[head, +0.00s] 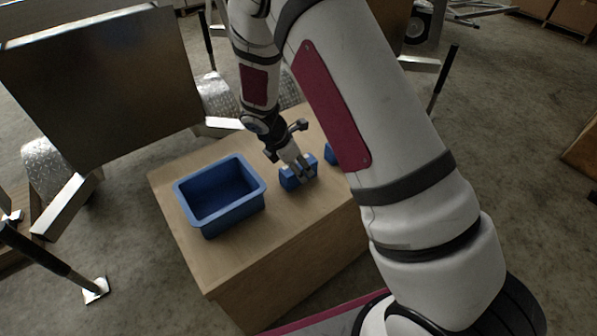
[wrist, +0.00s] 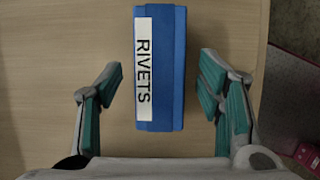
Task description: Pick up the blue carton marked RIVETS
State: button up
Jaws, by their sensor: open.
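A blue carton (wrist: 171,70) with a white label reading RIVETS stands on the wooden table in the wrist view. My gripper (wrist: 160,92) is open, with one teal-padded finger on each side of the carton and a visible gap on both sides. In the head view my gripper (head: 301,172) points down at the blue carton (head: 290,180), whose middle it partly covers. I cannot tell how far down the fingers reach.
A blue open bin (head: 215,220), apparently empty, stands left of the carton on the wooden table (head: 245,256). Another blue object (head: 330,153) is partly hidden behind my arm, to the right. Aluminium trailers (head: 100,85) stand behind the table.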

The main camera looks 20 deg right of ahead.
jog(key=shift+x, duration=1.15)
jog(key=shift+f, duration=0.25)
jog(key=c, duration=1.4)
jog(key=shift+r, duration=0.1)
